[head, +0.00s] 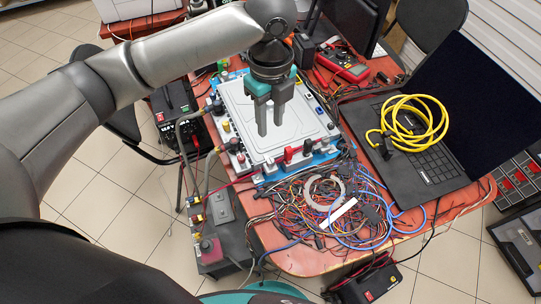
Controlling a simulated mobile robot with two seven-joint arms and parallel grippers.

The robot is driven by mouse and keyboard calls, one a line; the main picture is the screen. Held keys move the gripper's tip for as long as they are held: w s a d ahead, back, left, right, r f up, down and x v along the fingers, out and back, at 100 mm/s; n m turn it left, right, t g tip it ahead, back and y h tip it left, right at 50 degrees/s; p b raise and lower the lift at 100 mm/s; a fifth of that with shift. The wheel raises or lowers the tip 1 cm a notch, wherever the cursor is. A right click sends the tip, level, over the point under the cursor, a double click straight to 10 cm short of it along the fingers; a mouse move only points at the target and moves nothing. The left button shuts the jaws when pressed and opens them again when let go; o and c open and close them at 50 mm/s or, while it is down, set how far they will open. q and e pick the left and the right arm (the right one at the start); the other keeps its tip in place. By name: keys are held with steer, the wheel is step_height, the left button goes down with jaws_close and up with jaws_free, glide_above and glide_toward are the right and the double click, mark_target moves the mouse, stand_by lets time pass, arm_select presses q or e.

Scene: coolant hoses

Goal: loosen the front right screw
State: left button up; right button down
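A device with a light grey top plate (238,104) and a blue base sits on the red table, with knobs and fittings around its edge. My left gripper (270,132) points down over the middle of the plate; its two fingers are apart with nothing between them. I cannot tell whether the fingertips touch the plate. Red and black fittings (289,155) stand along the front right edge of the device. The front right screw is too small to pick out for certain. My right gripper is not in view.
A tangle of wires (325,205) covers the table in front of the device. An open laptop (432,178) with a coiled yellow cable (414,124) stands at the right. A red multimeter (342,66) lies behind. Grey hoses (181,135) run down the left side.

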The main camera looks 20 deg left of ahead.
mark_target(270, 161)
arm_select(q)
step_height(270, 161, down, 14)
steer(key=b, duration=0.3)
steer(key=shift+r, duration=0.15)
jaws_close()
